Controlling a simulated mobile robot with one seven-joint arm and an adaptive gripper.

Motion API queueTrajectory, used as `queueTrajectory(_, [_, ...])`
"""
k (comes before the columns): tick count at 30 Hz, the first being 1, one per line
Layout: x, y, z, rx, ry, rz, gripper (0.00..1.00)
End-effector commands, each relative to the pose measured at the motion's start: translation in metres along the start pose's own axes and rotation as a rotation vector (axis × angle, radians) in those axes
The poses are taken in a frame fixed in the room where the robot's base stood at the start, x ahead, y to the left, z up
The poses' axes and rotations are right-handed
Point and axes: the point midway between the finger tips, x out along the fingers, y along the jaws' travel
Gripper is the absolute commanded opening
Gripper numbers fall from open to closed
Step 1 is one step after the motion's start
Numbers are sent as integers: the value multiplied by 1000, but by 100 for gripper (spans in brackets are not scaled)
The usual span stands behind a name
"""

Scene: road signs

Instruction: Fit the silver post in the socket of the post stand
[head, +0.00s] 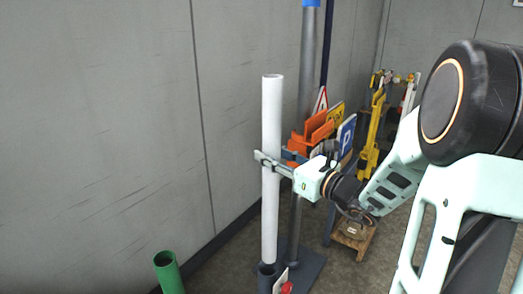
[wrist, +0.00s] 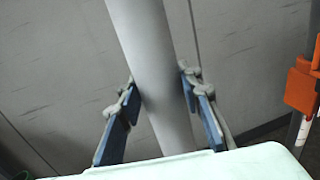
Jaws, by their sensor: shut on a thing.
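The silver post (head: 271,120) looks nearly white in the head view and pale grey in the wrist view (wrist: 150,60). It stands close to upright, with a slight lean. My gripper (head: 269,161) is shut on it at about mid-height, and its two blue-grey fingers (wrist: 163,100) flank the post in the wrist view. The post's lower end meets a dark round socket (head: 265,271) of the post stand at the bottom of the head view. I cannot tell whether the end is inside the socket or just above it. The post's bottom is out of the wrist view.
A taller grey post (head: 306,70) with a blue top stands close behind, on a dark plate (head: 309,264). A green tube (head: 168,273) is at lower left. Orange boards (head: 313,132) and a blue parking sign (head: 346,135) are behind my gripper. A grey wall is at left.

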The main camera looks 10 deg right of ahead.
Motion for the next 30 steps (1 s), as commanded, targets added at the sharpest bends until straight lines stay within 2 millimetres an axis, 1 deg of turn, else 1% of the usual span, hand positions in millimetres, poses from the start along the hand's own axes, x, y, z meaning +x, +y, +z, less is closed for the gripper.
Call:
queueTrajectory(5, [0,0,1,-2,-4,0,0])
queueTrajectory(11, [0,0,-6,-2,-4,0,0])
queueTrajectory(17, [0,0,-20,-1,-4,0,0])
queueTrajectory(30, [0,0,-58,-1,-4,0,0])
